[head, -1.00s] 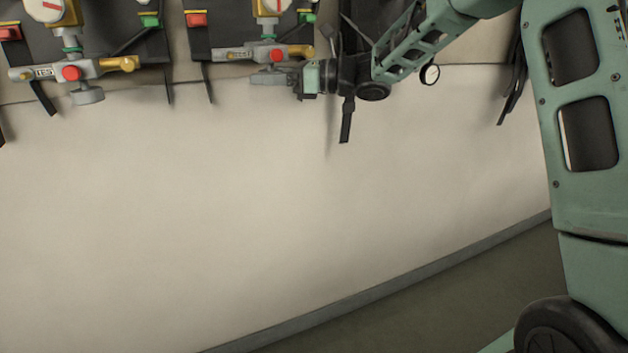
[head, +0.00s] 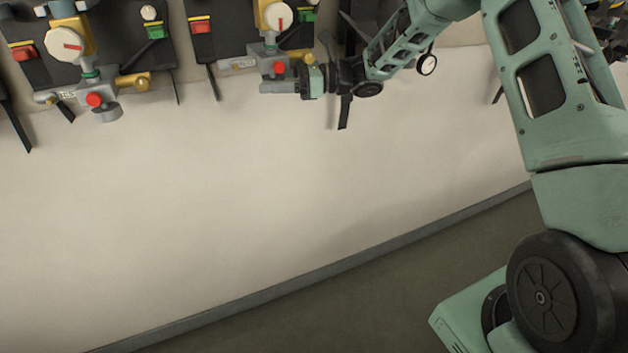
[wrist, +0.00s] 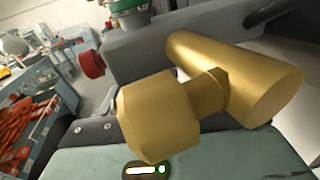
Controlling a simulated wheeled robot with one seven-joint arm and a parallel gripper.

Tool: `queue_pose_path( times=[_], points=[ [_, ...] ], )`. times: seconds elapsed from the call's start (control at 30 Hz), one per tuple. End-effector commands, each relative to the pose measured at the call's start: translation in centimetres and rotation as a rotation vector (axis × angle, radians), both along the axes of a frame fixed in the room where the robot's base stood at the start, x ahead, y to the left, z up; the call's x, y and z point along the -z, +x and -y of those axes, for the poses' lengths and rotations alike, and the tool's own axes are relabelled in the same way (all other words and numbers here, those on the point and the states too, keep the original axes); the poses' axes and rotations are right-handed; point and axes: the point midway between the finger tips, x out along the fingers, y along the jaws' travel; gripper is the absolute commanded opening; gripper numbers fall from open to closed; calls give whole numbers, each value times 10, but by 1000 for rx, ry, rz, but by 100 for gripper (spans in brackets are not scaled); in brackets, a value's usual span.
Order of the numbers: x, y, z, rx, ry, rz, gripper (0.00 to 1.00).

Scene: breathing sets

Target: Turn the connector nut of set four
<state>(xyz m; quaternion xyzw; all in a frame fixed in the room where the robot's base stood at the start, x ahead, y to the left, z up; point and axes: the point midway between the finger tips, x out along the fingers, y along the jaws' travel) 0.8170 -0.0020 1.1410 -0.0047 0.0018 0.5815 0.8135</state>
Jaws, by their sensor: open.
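The brass connector nut (wrist: 160,115) is large and faceted in the middle of the wrist view, joined by a short neck to a thick brass cylinder (wrist: 235,75). My gripper (head: 273,87) is open, just under the grey valve body (head: 262,62) of the right-hand breathing set in the head view. In the wrist view, the gripper's green body (wrist: 180,158) lies below the nut. I cannot tell whether the fingers touch it. In the head view the gripper mostly hides the nut. A red knob (head: 279,68) sits on the valve body. I cannot read a set number.
Another breathing set (head: 95,95) hangs to the left, with a white gauge (head: 66,45) and brass fitting. Black straps hang beside the sets. The pale wall (head: 220,190) below is bare. A workbench with red tools (wrist: 25,125) shows in the wrist view.

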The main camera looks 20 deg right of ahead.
Motion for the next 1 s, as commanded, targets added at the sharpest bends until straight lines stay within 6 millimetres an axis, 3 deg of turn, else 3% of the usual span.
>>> queue_pose_path(
  times=[0.03, 0.57, 0.63, 1.0],
  points=[
    [-7, 0, 0, -6, 2, -2, 67],
    [-5, -5, -1, -68, 9, 1, 67],
    [3, -7, 10, -66, 6, 5, 67],
    [3, -21, 63, -66, 7, 6, 67]
  ],
)
